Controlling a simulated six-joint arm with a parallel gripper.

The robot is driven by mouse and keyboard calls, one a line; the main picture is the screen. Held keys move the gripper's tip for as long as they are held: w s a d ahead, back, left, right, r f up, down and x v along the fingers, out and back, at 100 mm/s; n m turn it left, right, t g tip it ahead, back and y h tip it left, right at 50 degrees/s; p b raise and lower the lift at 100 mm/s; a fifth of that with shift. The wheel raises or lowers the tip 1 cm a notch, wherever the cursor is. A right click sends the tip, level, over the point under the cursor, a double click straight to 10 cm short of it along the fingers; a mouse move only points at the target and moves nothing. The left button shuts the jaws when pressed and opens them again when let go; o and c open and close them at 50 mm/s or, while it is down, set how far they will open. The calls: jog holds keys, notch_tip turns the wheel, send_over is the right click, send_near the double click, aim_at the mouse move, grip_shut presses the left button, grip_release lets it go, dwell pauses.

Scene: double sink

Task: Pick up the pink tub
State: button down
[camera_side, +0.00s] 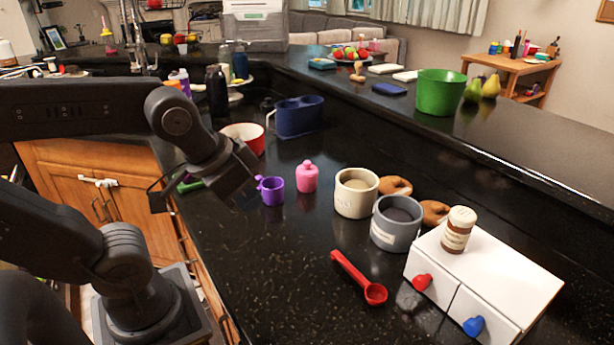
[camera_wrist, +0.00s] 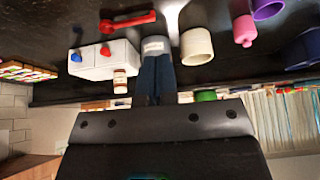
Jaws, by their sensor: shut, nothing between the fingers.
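The pink tub (camera_side: 307,180) stands upright on the black counter, between the purple cup (camera_side: 271,191) and the cream mug (camera_side: 356,193). It also shows in the wrist view (camera_wrist: 244,32), upside down near the top right, beside the purple cup (camera_wrist: 267,8). My gripper (camera_side: 243,190) is left of the purple cup in the side view, with the cup between it and the tub. In the wrist view its fingers (camera_wrist: 157,62) are together and hold nothing. They overlap the grey mug (camera_wrist: 155,44) in that picture and are apart from the tub.
The grey mug (camera_side: 397,223), brown donuts (camera_side: 396,186), red scoop (camera_side: 360,279) and white drawer box (camera_side: 484,281) with a jar (camera_side: 458,229) are to the tub's right. A blue double holder (camera_side: 299,117) and red bowl (camera_side: 244,136) stand behind.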

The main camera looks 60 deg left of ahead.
dwell(0.3)
jog(key=shift+c, duration=1.2)
grip_release()
jog(key=w+a+r+n+g+y, duration=0.1)
jog(key=w+a+r+n, duration=0.1)
jog(key=w+n, duration=0.15)
jog(key=w+a+r+n+y, duration=0.1)
jog(key=w+a+n, duration=0.1)
jog(key=w, duration=0.3)
jog(key=n+g+y, duration=0.2)
jog(key=n+g, duration=0.3)
jog(key=n, duration=0.8)
send_over(308, 162)
jog(key=d, duration=0.4)
notch_tip(308, 162, down, 5)
jog(key=shift+m, duration=0.25)
jog(key=x, duration=0.5)
jog(key=w+x, duration=0.1)
jog(key=x, duration=0.2)
jog(key=shift+a, duration=0.15)
jog(key=shift+s+x, duration=0.2)
jog(key=shift+x, duration=1.25)
jog(key=shift+s+x, duration=0.15)
jog(key=shift+x, duration=1.35)
